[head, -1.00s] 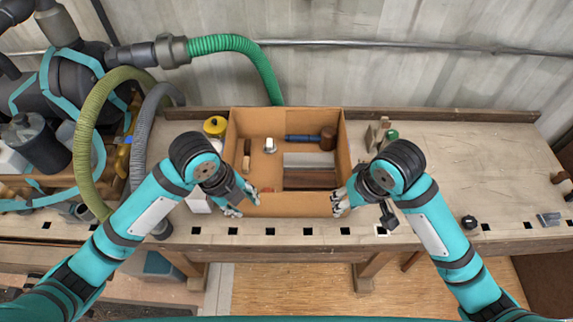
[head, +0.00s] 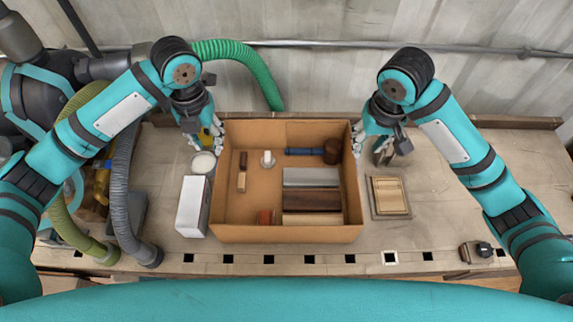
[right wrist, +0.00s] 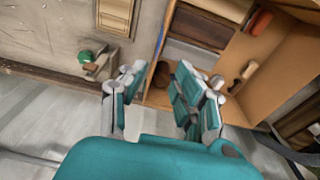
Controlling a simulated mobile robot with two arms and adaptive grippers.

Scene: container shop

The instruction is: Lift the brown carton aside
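The brown carton (head: 286,234) is open-topped and stands on the workbench. It holds a mallet with a blue handle (head: 303,152), a grey block (head: 311,177), dark brown blocks (head: 311,200) and several small pieces. My left gripper (head: 207,138) is at the carton's far left corner, its fingers apart. My right gripper (head: 369,142) is at the far right corner. In the right wrist view its fingers (right wrist: 160,92) are spread, with the carton's side wall (right wrist: 162,42) showing between them. Contact with the wall is unclear in either view.
A white box (head: 193,207) and a small white-topped pot (head: 203,162) stand close to the carton's left. A slatted wooden piece (head: 389,196) lies to its right. A dark knobbed item (head: 483,249) is near the front edge. The bench (head: 440,205) is clear between them.

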